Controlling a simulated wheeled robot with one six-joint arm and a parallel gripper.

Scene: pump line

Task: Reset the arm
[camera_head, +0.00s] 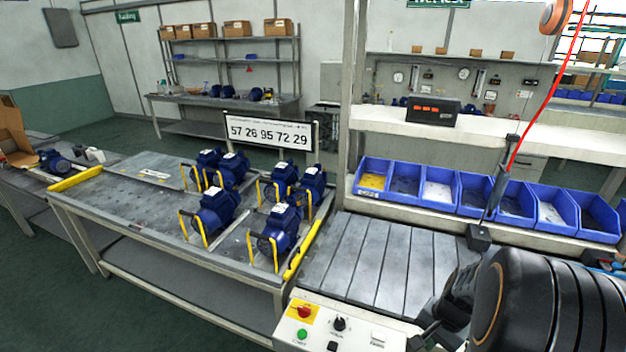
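My arm shows as a large black rounded link at the lower right of the head view, with darker parts to its left. My gripper's fingertips cannot be made out, so I cannot tell what it holds. Several blue pumps (216,210) with yellow frames stand in a group on the grey perforated table (130,215). They are well to the left of my arm, apart from it.
A slatted metal bench (365,262) lies left of my arm. A control box (325,325) with red and green buttons is at the front. Blue bins (438,188) line the shelf behind. A red cable (548,95) hangs at right. A number display (268,131) stands behind the pumps.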

